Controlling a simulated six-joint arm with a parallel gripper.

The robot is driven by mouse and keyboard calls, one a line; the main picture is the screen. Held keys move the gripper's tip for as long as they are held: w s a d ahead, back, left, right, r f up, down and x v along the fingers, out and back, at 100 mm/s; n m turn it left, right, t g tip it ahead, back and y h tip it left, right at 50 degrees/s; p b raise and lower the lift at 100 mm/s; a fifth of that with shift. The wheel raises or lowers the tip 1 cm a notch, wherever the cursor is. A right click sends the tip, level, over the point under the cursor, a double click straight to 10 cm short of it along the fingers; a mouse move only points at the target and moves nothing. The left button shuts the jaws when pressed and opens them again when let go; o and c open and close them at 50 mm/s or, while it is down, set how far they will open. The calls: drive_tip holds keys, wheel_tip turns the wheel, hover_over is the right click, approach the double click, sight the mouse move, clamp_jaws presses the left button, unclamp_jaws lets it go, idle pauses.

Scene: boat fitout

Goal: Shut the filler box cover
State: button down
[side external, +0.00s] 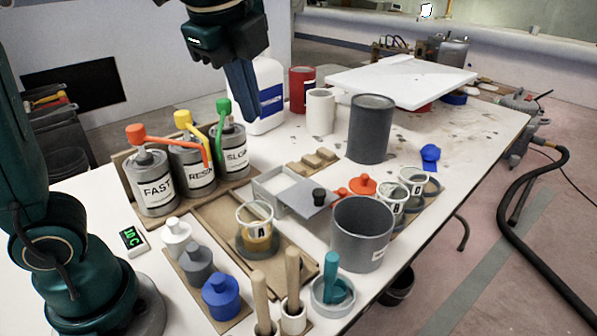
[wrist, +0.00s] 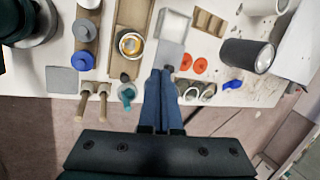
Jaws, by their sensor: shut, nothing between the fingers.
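The filler box (side external: 262,192) is a small grey open-topped box with white filler inside, near the middle of the table. It also shows in the wrist view (wrist: 160,24). Its flat grey cover (side external: 299,200) extends from the box's right side in the side view, leaving much of the top uncovered. A dark knob (side external: 319,196) stands on the cover's outer end. My gripper (side external: 250,117) is shut and empty, well above the table and behind the box in the side view. In the wrist view, the closed fingertips (wrist: 161,71) overlap the picture near the cover (wrist: 170,54).
Cans with coloured pumps (side external: 191,163) stand left of the box. A cup marked A (side external: 256,222) stands in front of it. Orange lids (side external: 362,185), cups marked B and a grey pot (side external: 361,233) crowd its right. A tall grey cylinder (side external: 370,130) stands behind.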

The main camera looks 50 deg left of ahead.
sight(289, 191)
drive_tip(key=w+d+f+m+g+y, duration=0.2)
drive_tip(key=w+d+f+m, duration=0.5)
drive_tip(key=w+d+f, duration=0.25)
drive_tip(key=s+x, duration=0.1)
drive_tip(key=x, duration=0.8)
drive_tip(key=shift+a+f, duration=0.4)
drive_tip(key=shift+a, duration=0.05)
drive_tip(key=shift+w, duration=0.1)
drive_tip(key=a, duration=0.9)
drive_tip(key=shift+a, duration=0.25)
drive_tip(key=shift+r, duration=0.1)
